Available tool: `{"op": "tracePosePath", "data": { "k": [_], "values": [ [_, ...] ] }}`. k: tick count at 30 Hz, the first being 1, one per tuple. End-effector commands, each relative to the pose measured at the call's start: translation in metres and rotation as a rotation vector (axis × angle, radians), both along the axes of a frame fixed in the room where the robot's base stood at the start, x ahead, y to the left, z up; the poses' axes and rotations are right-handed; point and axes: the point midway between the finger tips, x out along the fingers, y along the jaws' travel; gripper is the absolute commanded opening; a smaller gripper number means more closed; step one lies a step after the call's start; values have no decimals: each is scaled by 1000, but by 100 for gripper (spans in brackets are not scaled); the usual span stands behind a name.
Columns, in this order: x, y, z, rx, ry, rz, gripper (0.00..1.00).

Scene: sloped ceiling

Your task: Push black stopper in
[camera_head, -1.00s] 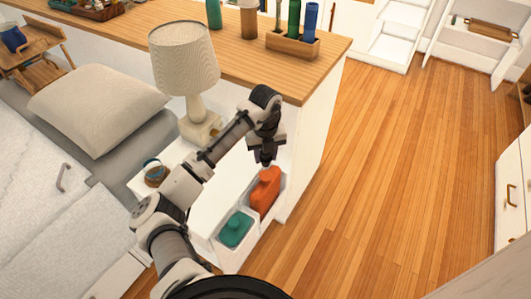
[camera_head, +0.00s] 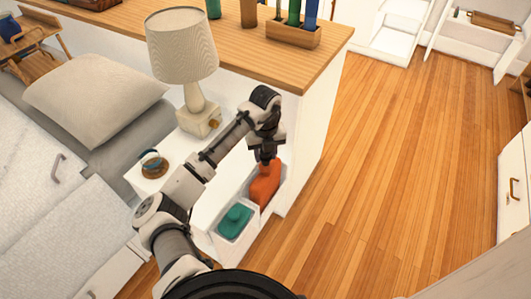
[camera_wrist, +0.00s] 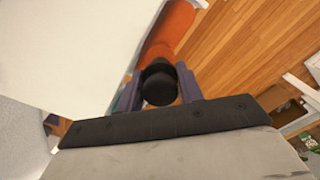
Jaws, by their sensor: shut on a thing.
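The black stopper (camera_wrist: 159,86) shows between my two fingers in the wrist view. An orange bottle (camera_wrist: 172,27) lies just beyond it, apparently in line with the stopper. In the head view the orange bottle (camera_head: 264,186) stands in a white compartment at the side of the nightstand. My gripper (camera_head: 266,156) points down at the bottle's top. My gripper (camera_wrist: 164,90) is shut on the stopper. In the head view my fingers hide the stopper. How deep it sits in the bottle's neck cannot be told.
A teal container (camera_head: 235,221) sits in a white bin beside the orange bottle. A lamp (camera_head: 184,50) and a cup (camera_head: 152,162) stand on the nightstand. A white panel (camera_wrist: 75,50) is close to the left of my fingers in the wrist view. The wooden floor (camera_head: 385,170) is clear to the right.

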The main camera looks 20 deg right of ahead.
Motion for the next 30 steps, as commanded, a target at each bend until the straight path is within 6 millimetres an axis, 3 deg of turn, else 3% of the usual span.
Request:
{"op": "tracePosePath", "data": {
  "k": [30],
  "values": [
    [0, 0, -9, 0, 0, 0, 15]
  ]
}}
